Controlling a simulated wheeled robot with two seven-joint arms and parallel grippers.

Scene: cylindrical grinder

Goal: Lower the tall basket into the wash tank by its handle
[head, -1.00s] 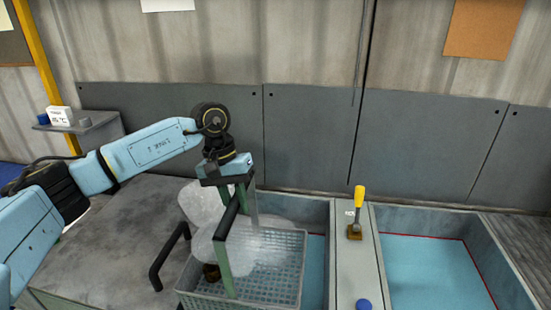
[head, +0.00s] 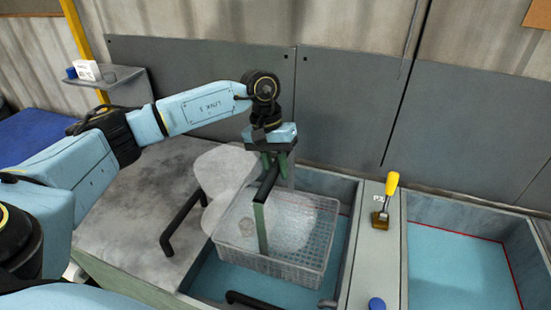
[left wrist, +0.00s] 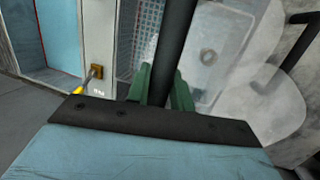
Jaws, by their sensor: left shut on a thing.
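The tall basket (head: 235,242) is pale grey mesh with a green upright (head: 260,230) and a black top bar (head: 266,183). My left gripper (head: 275,158) is shut on that bar above the basket. In the left wrist view the dark bar (left wrist: 178,45) runs between the green fingers (left wrist: 158,88). The basket hangs roughly level over the left tank (head: 215,283), the wash tank by its place, whose blue liquid shows around and below it. I cannot tell whether its bottom touches the liquid. Pale translucent rounded shapes (head: 222,170) overlap the basket. My right gripper is out of view.
A divider (head: 370,255) with a yellow-handled lever (head: 385,200) and blue knob (head: 376,304) separates the left tank from a right tank (head: 450,270). A black handle (head: 180,222) stands on the grey top at left; another (head: 252,300) is at the front. Wall panels stand behind.

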